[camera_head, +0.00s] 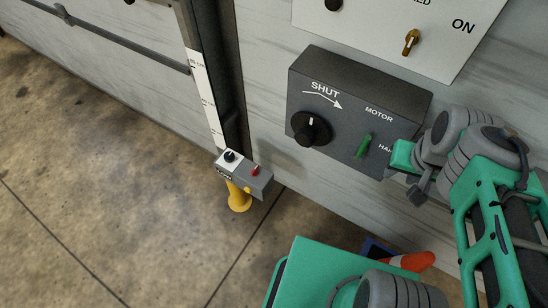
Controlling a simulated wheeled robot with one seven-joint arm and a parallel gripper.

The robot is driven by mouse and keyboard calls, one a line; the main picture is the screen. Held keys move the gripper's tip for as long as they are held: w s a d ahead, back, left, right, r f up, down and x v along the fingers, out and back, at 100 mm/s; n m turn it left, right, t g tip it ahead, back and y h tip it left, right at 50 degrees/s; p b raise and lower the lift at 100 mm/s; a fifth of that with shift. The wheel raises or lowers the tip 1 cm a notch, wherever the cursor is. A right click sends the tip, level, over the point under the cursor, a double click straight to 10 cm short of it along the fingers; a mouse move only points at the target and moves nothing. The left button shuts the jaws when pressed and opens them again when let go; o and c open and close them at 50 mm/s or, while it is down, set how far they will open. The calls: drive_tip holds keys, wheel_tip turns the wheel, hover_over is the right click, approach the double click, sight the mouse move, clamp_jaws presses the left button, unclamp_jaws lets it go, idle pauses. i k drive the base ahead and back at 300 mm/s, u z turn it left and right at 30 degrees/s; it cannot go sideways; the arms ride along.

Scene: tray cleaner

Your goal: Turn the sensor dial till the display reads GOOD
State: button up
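The likely sensor is a small grey box (258,184) at the foot of the dark upright post, left of centre. A black dial (230,156) with a pale pointer sits on its white top plate. A small dark display (224,173) with pale characters is below the dial; it is too small to read. A red part (255,170) stands on the box to the right. My gripper (418,190) is at the right, beside the dark control box and well away from the dial. Its fingers are partly hidden by my arm, so its opening is unclear.
A dark control box (307,86) on the wall carries a black knob labelled SHUT and a green lever (364,146). A white panel (370,30) is above. A yellow post (238,198) and orange cone (412,261) stand below. Floor at left is clear.

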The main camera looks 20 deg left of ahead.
sight(228, 156)
drive_tip(key=z, duration=1.5)
drive_tip(key=k, duration=1.5)
drive_tip(key=u, duration=2.05)
drive_tip(key=k, duration=0.4)
drive_tip(key=u, duration=0.4)
drive_tip(key=i, duration=1.45)
drive_tip(key=z, duration=0.75)
